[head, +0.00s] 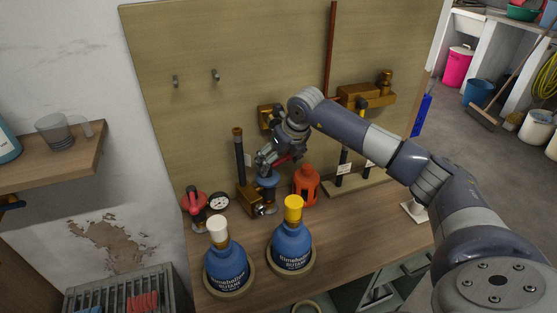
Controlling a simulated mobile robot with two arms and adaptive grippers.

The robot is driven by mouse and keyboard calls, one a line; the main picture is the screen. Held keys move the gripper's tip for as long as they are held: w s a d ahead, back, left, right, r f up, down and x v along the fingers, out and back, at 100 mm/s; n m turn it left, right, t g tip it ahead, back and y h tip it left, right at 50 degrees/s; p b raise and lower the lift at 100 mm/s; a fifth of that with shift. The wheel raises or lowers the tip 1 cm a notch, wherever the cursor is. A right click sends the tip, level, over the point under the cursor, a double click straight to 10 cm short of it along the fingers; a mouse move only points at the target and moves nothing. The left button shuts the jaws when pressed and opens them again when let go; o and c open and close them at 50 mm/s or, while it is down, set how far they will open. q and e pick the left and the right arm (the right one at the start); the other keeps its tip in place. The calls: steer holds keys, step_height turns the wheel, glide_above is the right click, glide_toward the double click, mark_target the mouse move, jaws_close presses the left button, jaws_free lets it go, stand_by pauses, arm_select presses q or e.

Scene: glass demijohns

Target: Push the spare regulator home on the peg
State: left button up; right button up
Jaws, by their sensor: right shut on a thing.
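My right gripper (268,165) is low in front of the tan board, above the workbench. It is shut on a small blue regulator (267,180), partly hidden by the fingers. A red part shows beside the fingers. The regulator is just above a brass fitting with a metallic end (264,210); I cannot tell whether they touch. A peg under the regulator cannot be made out. A red regulator with a round gauge (217,202) stands at the bench's left. My left gripper is out of view.
Two blue butane bottles, one white-capped (225,265) and one yellow-capped (291,245), stand at the bench front. An orange lantern-shaped object (305,185) is close right of the gripper. A dark upright tube (239,155) is close left. Two empty pegs (215,75) are high on the board.

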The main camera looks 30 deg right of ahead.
steer(key=shift+f, duration=0.35)
steer(key=shift+s+r, duration=0.1)
steer(key=shift+r, duration=0.05)
steer(key=shift+r, duration=0.5)
steer(key=shift+r+p, duration=0.1)
steer(key=shift+p, duration=0.2)
steer(key=shift+r, duration=0.25)
steer(key=shift+a+f+b, duration=0.1)
steer(key=shift+f+b, duration=0.55)
steer(key=shift+f, duration=0.35)
stand_by(0.9)
steer(key=shift+r, duration=0.2)
